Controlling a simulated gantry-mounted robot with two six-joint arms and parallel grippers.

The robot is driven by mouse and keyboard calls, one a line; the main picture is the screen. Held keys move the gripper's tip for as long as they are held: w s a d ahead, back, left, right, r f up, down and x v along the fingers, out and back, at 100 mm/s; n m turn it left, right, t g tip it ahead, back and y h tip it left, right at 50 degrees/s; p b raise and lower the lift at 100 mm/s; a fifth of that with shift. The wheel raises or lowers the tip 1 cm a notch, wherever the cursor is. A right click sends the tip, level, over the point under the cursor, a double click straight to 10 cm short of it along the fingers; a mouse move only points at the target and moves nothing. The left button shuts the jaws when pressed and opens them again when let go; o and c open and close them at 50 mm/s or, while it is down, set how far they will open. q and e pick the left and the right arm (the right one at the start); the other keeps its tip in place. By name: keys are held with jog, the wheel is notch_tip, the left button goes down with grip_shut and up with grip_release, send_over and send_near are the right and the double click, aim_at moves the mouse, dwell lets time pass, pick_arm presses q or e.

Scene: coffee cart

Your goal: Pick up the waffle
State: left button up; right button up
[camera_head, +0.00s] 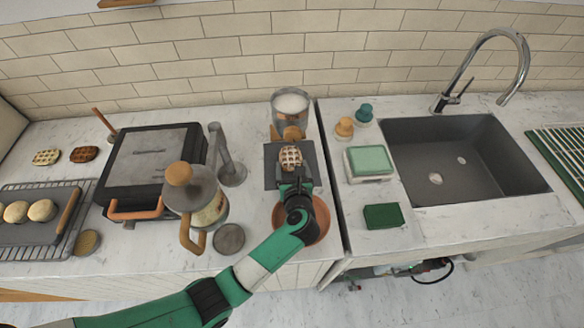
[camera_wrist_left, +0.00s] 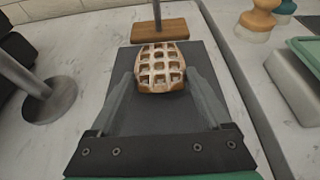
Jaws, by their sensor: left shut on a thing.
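A waffle (camera_head: 291,157) with a browned grid and pale, powdered-looking ridges is over a dark slate board (camera_head: 312,160) at the middle of the counter. My left gripper (camera_head: 291,172) reaches in from the front and is shut on the waffle. In the left wrist view the waffle (camera_wrist_left: 160,66) sits between the fingertips of my left gripper (camera_wrist_left: 162,84), with the board (camera_wrist_left: 215,62) beneath. I cannot tell whether the waffle touches the board. My right gripper is not in view.
A terracotta bowl (camera_head: 323,222) stands partly under my left arm. A glass canister (camera_head: 290,110) is behind the board. A French press (camera_head: 210,200) and black waffle iron (camera_head: 140,175) stand left. A sink (camera_head: 470,185) is right.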

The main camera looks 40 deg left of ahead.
pick_arm(q)
jog(key=s+d+r+p, duration=0.4)
jog(key=s+r+p, duration=0.2)
jog(key=s+r, duration=0.5)
jog(key=shift+s+d, duration=0.4)
jog(key=shift+s, duration=0.7)
jog(key=shift+w, duration=0.1)
